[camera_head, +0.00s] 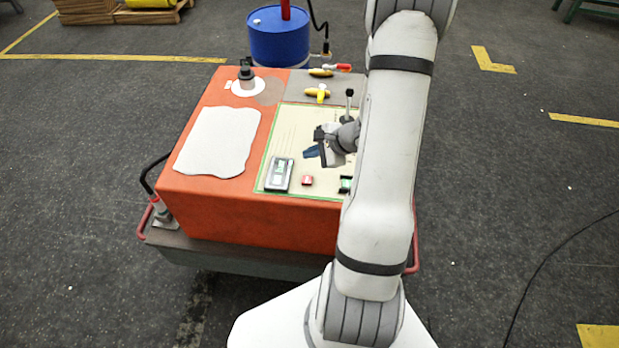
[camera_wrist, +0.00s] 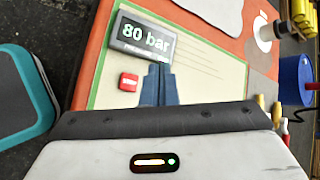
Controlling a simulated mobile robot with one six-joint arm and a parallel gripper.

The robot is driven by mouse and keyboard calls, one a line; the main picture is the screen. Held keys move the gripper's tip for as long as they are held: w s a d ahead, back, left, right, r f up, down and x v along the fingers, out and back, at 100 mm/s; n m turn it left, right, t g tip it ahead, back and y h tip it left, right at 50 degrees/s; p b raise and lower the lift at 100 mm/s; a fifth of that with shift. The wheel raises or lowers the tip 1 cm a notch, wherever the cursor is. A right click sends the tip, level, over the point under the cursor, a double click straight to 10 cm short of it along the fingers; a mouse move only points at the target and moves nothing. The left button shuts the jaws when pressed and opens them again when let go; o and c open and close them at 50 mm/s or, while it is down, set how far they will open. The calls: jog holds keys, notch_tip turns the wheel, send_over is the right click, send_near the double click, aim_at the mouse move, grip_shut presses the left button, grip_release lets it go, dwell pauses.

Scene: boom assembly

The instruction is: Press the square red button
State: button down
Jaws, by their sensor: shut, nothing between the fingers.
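The square red button (camera_head: 307,180) sits on the cream panel with a green border on top of the orange cart. In the wrist view the red button (camera_wrist: 128,82) is left of my fingers, just below the display. My gripper (camera_head: 318,153) is shut and empty, above the panel and up and to the right of the button in the head view. In the wrist view its blue fingertips (camera_wrist: 159,84) are together and apart from the button. The height of the fingertips above the panel is hard to tell.
A display (camera_wrist: 142,38) reading "80 bar" stands beside the button. A green-and-black item (camera_head: 345,185) is partly hidden by my arm. Yellow handles (camera_head: 318,93) and a black lever stand behind. A white sheet (camera_head: 217,141) lies left; a blue drum (camera_head: 279,38) stands beyond.

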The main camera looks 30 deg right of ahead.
jog(key=b, duration=0.5)
send_over(311, 180)
notch_tip(311, 180, down, 8)
jog(key=shift+a+r, duration=0.1)
jog(key=shift+f+b, duration=0.4)
jog(key=shift+f, duration=0.1)
jog(key=shift+f, duration=0.1)
dwell(1.4)
jog(key=shift+f+b, duration=0.3)
jog(key=shift+b, duration=0.45)
jog(key=shift+f+b, duration=0.45)
jog(key=shift+b, duration=0.25)
dwell(0.4)
jog(key=shift+r, duration=0.1)
jog(key=shift+r+p, duration=0.4)
jog(key=shift+r, duration=0.45)
